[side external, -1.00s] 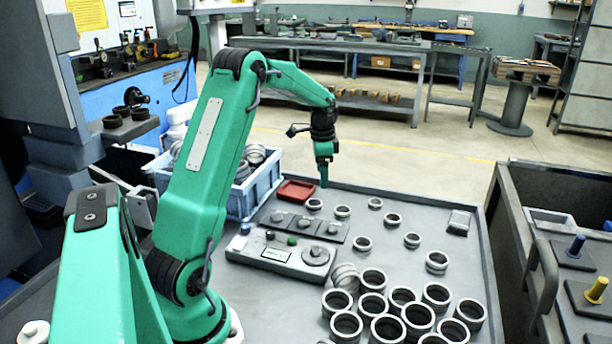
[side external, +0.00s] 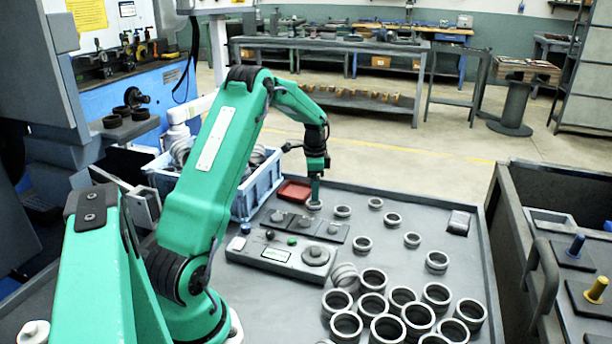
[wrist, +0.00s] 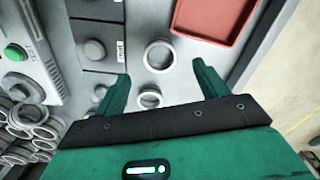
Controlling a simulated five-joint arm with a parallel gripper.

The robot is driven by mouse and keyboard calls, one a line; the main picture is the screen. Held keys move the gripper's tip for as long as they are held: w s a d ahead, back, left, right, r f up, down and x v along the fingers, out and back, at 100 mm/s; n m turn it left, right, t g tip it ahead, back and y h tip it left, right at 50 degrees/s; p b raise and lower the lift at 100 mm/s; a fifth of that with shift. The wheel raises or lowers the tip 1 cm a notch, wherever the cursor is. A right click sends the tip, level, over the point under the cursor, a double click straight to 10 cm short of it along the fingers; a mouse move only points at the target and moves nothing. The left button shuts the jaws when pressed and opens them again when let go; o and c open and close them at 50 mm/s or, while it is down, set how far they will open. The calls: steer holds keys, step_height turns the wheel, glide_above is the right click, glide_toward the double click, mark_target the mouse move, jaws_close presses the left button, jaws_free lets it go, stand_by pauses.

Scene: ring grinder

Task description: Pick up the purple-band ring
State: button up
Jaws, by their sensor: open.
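Several small grey rings lie spaced out on the table, and no purple band can be made out on any of them. One ring (side external: 314,205) lies next to the red tray, right below my gripper (side external: 315,186). In the wrist view my gripper (wrist: 161,74) is open, with its two fingers apart and nothing held. A pale ring (wrist: 159,56) lies just ahead of the space between the fingertips. A smaller-looking ring (wrist: 149,98) shows between the fingers. Whether the fingers touch the table or ring cannot be told.
The red tray (side external: 294,191) and a blue crate of rings (side external: 262,182) are close by. A grey control box (side external: 282,257) and dark plates with knobs (side external: 304,226) stand nearer the camera. Several larger rings (side external: 388,329) crowd the table's front.

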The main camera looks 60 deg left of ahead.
steer(key=shift+f, duration=2.6)
steer(key=c, duration=1.1)
steer(key=shift+c, duration=0.2)
steer(key=shift+r, duration=0.15)
steer(key=shift+r, duration=0.6)
steer(key=r, duration=0.3)
steer(key=shift+w+d+r, duration=0.1)
steer(key=shift+w+d, duration=0.05)
steer(key=shift+d, duration=0.25)
steer(key=w+d+r, duration=0.1)
steer(key=d+r, duration=0.5)
steer(key=d, duration=0.4)
steer(key=shift+w+d+r, duration=0.2)
steer(key=shift+d, duration=0.2)
